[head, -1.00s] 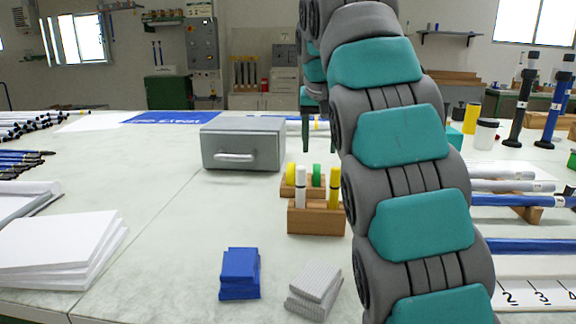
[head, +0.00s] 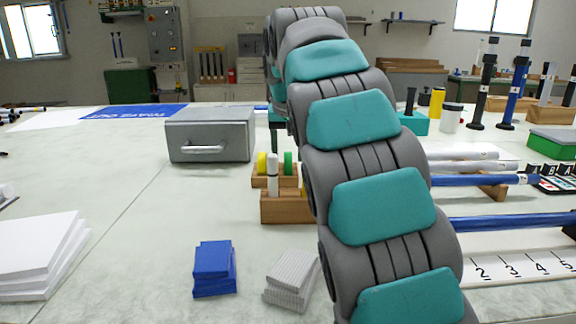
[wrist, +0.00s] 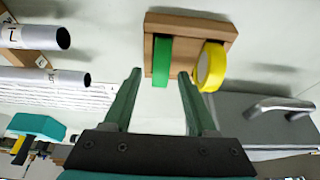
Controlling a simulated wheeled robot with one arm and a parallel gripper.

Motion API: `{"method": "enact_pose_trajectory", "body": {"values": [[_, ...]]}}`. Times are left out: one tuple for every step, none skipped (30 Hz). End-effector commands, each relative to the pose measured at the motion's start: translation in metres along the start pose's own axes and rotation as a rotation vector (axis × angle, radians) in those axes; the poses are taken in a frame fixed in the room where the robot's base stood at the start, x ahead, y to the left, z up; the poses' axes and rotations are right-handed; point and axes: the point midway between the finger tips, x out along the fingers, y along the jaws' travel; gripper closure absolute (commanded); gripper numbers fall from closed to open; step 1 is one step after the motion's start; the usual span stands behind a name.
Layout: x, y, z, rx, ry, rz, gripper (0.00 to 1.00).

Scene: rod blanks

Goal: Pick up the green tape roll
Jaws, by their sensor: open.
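The green tape roll (wrist: 162,61) stands on edge in a small wooden holder (wrist: 193,24) in the wrist view. In the head view the roll (head: 288,163) shows small, just left of my arm. A yellow tape roll (wrist: 211,66) stands in the same holder, to the right of the green one in the wrist view and to its left in the head view (head: 262,163). My gripper (wrist: 159,73) is open and empty. In the wrist view its two fingertips lie either side of the green roll; the remaining distance is hard to tell.
A wooden block (head: 286,208) with a white marker (head: 272,175) stands in front of the holder. A grey box (head: 211,138) with a handle is to the left. Blue pads (head: 214,268) and grey pads (head: 291,281) lie nearer. Rods (head: 482,181) lie to the right.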

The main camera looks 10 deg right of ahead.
Motion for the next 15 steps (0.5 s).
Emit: {"method": "enact_pose_trajectory", "body": {"values": [[0.0039, 0.0006, 0.0010, 0.001, -0.004, 0.001, 0.43], [0.0052, 0.0006, 0.0011, 0.001, -0.004, 0.001, 0.43], [0.0060, 0.0006, 0.0010, 0.000, -0.003, 0.001, 0.43], [0.0062, 0.0005, 0.0009, 0.000, -0.003, 0.001, 0.43], [0.0062, 0.0005, 0.0008, 0.000, -0.003, 0.001, 0.43], [0.0059, 0.0004, 0.0007, 0.000, -0.002, 0.001, 0.43], [0.0059, 0.0004, 0.0006, 0.000, -0.002, 0.001, 0.43], [0.0058, 0.0004, 0.0006, 0.000, -0.002, 0.001, 0.43], [0.0058, 0.0004, 0.0005, 0.000, -0.002, 0.001, 0.45], [0.0058, 0.0004, 0.0005, 0.000, -0.002, 0.001, 0.48], [0.0057, 0.0004, 0.0005, 0.000, -0.002, 0.001, 0.52], [0.0057, 0.0003, 0.0005, 0.000, -0.002, 0.001, 0.56], [0.0057, 0.0004, 0.0005, 0.000, -0.002, 0.001, 0.59], [0.0056, 0.0003, 0.0004, 0.000, -0.002, 0.001, 0.63], [0.0056, 0.0003, 0.0004, 0.000, -0.002, 0.001, 0.67]]}}
